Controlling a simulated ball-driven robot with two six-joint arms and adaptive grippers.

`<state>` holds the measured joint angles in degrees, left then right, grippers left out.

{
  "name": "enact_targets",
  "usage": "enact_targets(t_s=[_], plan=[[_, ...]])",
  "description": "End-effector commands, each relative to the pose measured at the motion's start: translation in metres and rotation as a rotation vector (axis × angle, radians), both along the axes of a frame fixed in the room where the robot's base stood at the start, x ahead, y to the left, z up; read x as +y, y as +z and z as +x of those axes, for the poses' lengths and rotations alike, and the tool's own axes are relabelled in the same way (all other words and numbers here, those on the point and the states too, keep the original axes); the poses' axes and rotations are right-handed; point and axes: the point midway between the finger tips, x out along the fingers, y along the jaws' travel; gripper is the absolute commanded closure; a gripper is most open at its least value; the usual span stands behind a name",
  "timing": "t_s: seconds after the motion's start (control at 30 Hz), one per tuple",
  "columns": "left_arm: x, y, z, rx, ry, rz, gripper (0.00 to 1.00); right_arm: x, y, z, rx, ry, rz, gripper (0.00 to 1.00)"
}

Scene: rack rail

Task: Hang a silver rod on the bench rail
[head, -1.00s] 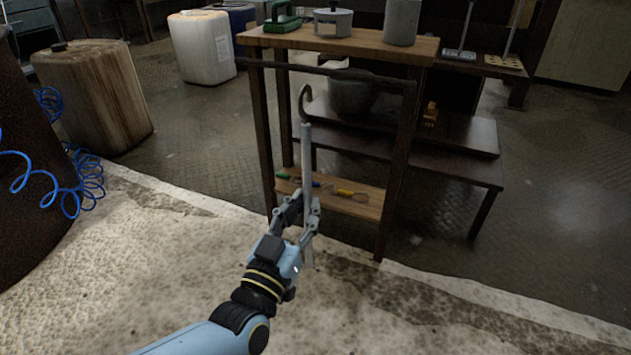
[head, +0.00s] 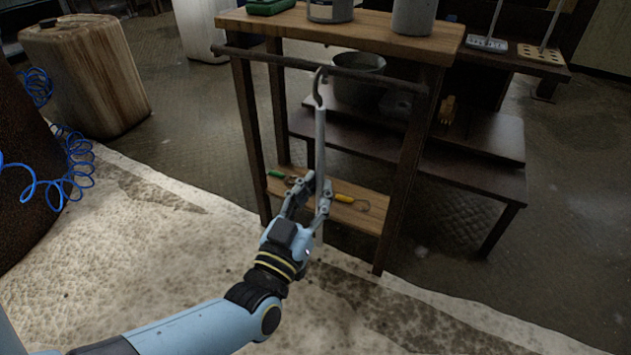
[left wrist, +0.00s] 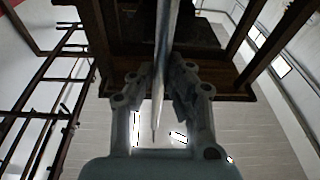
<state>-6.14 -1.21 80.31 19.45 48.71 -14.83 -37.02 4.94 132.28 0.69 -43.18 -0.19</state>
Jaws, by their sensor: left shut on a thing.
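The silver rod (head: 320,140) stands about upright in my left gripper (head: 310,202), which is shut on its lower part. A dark hook at the rod's top reaches up to the bench rail (head: 290,62) in the head view. I cannot tell whether the hook touches the rail or is in front of it. The rail is a dark bar along the front of the wooden bench (head: 350,34), below its top. In the left wrist view the rod (left wrist: 163,60) runs between the fingers (left wrist: 160,90). My right gripper is out of view.
Cans stand on the bench top. The low shelf (head: 357,216) holds tools with green and yellow handles. A grey pot (head: 357,80) sits on a dark table behind. A large worn container (head: 88,75) and blue coiled hose (head: 45,185) are at left.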

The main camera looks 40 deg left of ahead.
Motion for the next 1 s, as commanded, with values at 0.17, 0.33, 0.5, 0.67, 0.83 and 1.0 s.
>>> enact_targets(t_s=[0.17, 0.33, 0.5, 0.67, 0.83, 1.0], plan=[[0.001, 0.0, 0.004, 0.0, 0.0, 0.0, 1.0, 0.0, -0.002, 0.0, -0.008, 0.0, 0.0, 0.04], [0.003, 0.0, 0.014, -0.002, 0.0, 0.001, 1.0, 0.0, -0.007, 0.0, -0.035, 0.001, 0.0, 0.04], [0.007, -0.001, 0.027, -0.001, 0.0, 0.0, 1.0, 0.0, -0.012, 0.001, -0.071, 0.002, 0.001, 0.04], [0.009, -0.001, 0.039, -0.001, -0.001, 0.001, 1.0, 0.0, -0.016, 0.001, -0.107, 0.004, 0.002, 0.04], [0.013, -0.001, 0.052, -0.001, 0.0, 0.0, 1.0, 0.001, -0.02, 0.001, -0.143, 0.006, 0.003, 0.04], [0.016, -0.001, 0.065, 0.0, 0.0, 0.0, 1.0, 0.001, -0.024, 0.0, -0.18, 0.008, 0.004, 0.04]])
